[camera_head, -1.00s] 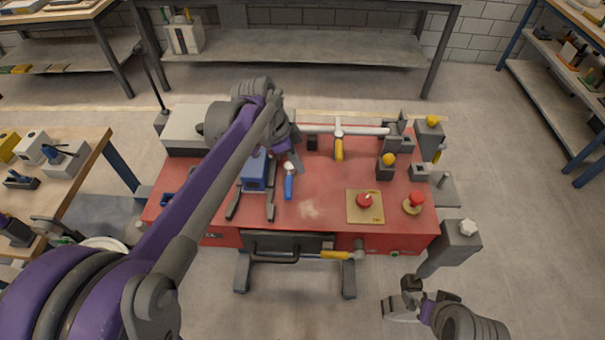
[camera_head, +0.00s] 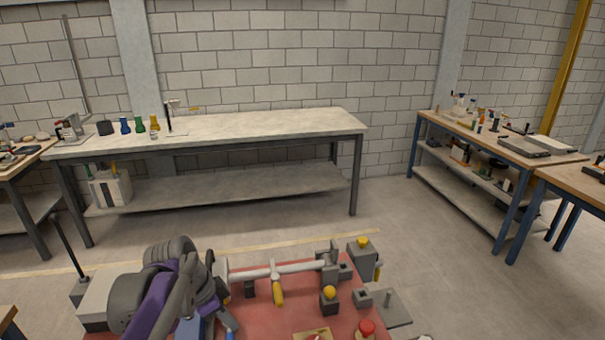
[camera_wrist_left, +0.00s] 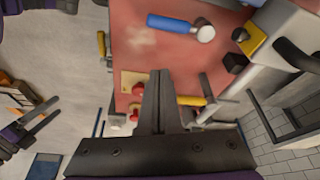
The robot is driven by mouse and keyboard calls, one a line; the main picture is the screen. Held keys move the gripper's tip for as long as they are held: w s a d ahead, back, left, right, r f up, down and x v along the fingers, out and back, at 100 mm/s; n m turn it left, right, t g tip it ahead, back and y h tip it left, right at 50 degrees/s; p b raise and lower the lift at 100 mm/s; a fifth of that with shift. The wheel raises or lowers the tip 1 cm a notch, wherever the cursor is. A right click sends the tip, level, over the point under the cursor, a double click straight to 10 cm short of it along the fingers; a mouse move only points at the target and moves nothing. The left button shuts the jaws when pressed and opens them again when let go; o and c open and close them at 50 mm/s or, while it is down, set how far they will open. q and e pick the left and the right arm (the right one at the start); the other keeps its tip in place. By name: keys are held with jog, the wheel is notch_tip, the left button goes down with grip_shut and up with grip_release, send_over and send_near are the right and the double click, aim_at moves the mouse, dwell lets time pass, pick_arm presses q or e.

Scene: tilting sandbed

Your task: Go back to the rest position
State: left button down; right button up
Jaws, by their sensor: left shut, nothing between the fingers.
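My left arm comes in at the lower left of the head view over the red sandbed bench (camera_head: 265,318). Its gripper (camera_head: 228,322) points down near the bench's left part and is partly cut off by the frame edge. In the left wrist view, my left gripper (camera_wrist_left: 158,95) has its fingers together with nothing between them, above the red top (camera_wrist_left: 125,50). My right gripper (camera_wrist_left: 42,117) shows at the left edge of that view, beside the bench, with its two fingers apart and empty. It is not in the head view.
On the bench are a white bar with a yellow handle (camera_head: 277,292), a yellow knob (camera_head: 329,293) and a red button (camera_head: 367,328). A blue-handled tool (camera_wrist_left: 170,22) lies on the red top. A long worktable (camera_head: 250,122) stands behind; open floor lies between.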

pick_arm(q)
jog(key=s+f+n+t+y, duration=0.1)
jog(key=s+f+n, duration=0.2)
jog(key=s, duration=0.3)
jog(key=s+d+f+n+t+y, duration=0.1)
jog(key=s+f+n, duration=0.2)
jog(key=s, duration=0.3)
jog(key=s+f+n+t+y, duration=0.1)
jog(key=s+f+n, duration=0.2)
jog(key=s+n, duration=0.2)
jog(key=shift+s+d+f, duration=0.15)
jog(key=shift+s+f, duration=0.1)
jog(key=shift+s, duration=0.4)
